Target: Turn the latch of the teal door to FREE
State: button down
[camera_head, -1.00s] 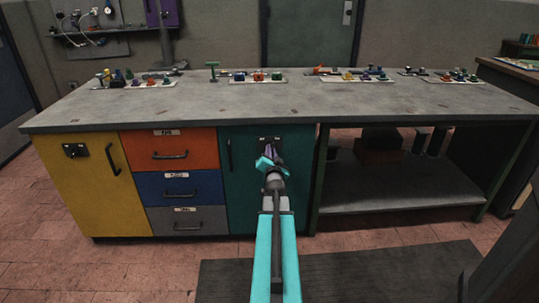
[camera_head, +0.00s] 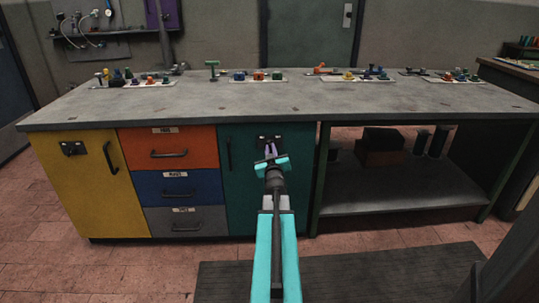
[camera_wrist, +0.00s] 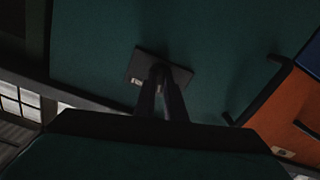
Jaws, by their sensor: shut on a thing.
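The teal door (camera_head: 238,200) is closed under the workbench, right of the drawers. Its latch (camera_head: 262,139) is a small dark plate near the top right of the door; in the wrist view the latch plate (camera_wrist: 180,77) looks tilted, with a pale label on it. My gripper (camera_head: 271,151) is at the latch, and in the wrist view its two fingers (camera_wrist: 160,80) are shut on the latch knob. The fingers hide most of the knob, and the label cannot be read. The door's dark handle (camera_head: 229,155) is on its left side.
A yellow door (camera_head: 88,195) with its own latch (camera_head: 73,148) and an orange, a blue and a grey drawer stand to the left. The bench top (camera_head: 200,103) carries several trays of small parts. An open shelf (camera_head: 400,190) is at the right.

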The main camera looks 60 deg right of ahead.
jog(key=n+b, duration=0.2)
jog(key=n, duration=0.3)
jog(key=shift+s+d+n, duration=0.1)
jog(key=shift+d+n, duration=0.05)
jog(key=shift+n, duration=0.25)
jog(key=c, duration=1.9)
grip_release()
jog(key=shift+o, duration=0.4)
jog(key=shift+a, duration=0.3)
